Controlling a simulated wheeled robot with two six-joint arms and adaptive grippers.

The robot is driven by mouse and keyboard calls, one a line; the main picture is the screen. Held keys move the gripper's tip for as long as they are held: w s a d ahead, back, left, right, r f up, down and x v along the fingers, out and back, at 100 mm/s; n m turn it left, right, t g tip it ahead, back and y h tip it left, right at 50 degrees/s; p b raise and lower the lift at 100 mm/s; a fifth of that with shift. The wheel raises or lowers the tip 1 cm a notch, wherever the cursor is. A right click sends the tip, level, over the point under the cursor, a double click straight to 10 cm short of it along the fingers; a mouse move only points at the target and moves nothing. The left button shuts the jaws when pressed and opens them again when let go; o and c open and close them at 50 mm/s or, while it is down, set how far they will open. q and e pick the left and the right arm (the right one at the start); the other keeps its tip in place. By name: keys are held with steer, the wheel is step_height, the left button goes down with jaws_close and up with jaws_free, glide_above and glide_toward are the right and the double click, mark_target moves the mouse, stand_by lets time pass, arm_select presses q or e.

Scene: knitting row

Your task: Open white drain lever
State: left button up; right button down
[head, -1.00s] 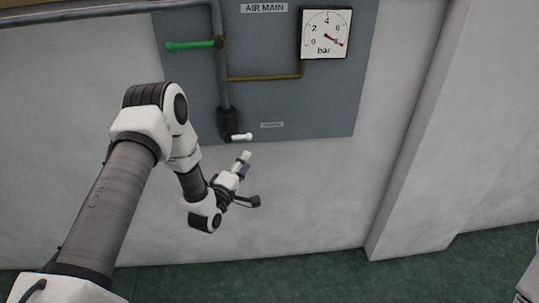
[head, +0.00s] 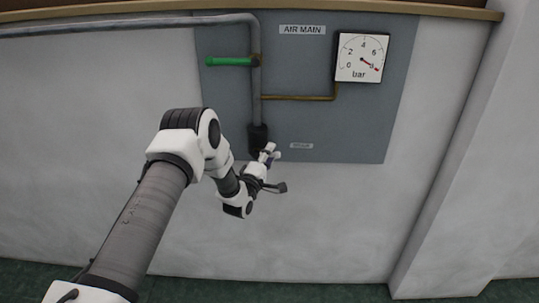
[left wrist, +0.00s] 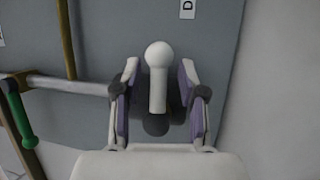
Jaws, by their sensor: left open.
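The white drain lever (head: 277,155) sticks out to the right from the dark drain valve (head: 258,137) at the foot of the grey pipe. In the left wrist view the lever (left wrist: 158,82) is a short white bar with a round knob. My left gripper (head: 267,152) is at the lever. In the left wrist view the open fingers (left wrist: 160,68) stand on either side of the lever, with a gap visible on both sides. My right gripper is not in view.
A green-handled lever (head: 230,61) sits higher on the same pipe, on the grey panel (head: 350,140). The wall below the panel is clear.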

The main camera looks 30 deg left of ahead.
arm_select(q)
steer(key=shift+d, duration=0.15)
steer(key=c, duration=0.3)
jaws_close()
steer(key=shift+f+m, duration=0.1)
steer(key=shift+m, duration=0.3)
steer(key=m, duration=0.1)
steer(key=f+m+g+h, duration=0.1)
steer(key=m, duration=0.1)
steer(key=shift+s+g, duration=0.15)
steer(key=shift+g, duration=0.15)
steer(key=a+f+m+g+p, duration=0.1)
steer(key=m+g+p, duration=0.1)
steer(key=m, duration=0.1)
steer(key=s+a+f+m+g+y+p, duration=0.1)
steer(key=m+p, duration=0.1)
steer(key=m, duration=0.2)
steer(key=s+a+f+m+g+y+p, duration=0.1)
steer(key=m+g+p, duration=0.1)
steer(key=m, duration=0.2)
steer(key=shift+s+a+f+g, duration=0.1)
steer(key=shift+a+f+g, duration=0.05)
steer(key=shift+a+g, duration=0.2)
steer(key=shift+y, duration=0.3)
